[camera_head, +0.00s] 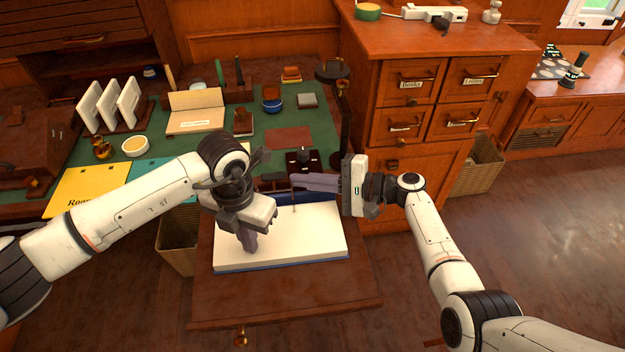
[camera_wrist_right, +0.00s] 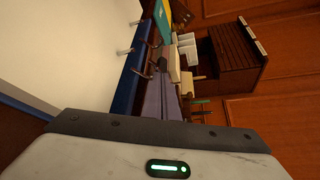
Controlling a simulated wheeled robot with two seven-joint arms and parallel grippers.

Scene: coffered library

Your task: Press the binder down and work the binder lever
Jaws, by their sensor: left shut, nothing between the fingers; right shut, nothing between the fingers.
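The binder (camera_head: 300,240) lies open on a pulled-out wooden board, with white pages and a blue edge. Its blue strip with several thin metal posts (camera_wrist_right: 125,85) shows in the right wrist view. My left gripper (camera_head: 251,243) is shut and points down at the left part of the pages; I cannot tell whether it touches them. My right gripper (camera_head: 298,181) is shut and empty, lying sideways over the binder's far edge by a thin upright metal piece (camera_head: 294,199). Its fingers also show in the right wrist view (camera_wrist_right: 164,95). I cannot tell which metal part is the lever.
A green-topped desk (camera_head: 155,150) behind holds a yellow folder (camera_head: 88,190), a white card rack (camera_head: 110,105) and small items. A dark lamp stand (camera_head: 346,125) rises behind my right gripper. A drawer cabinet (camera_head: 435,105) stands at the right.

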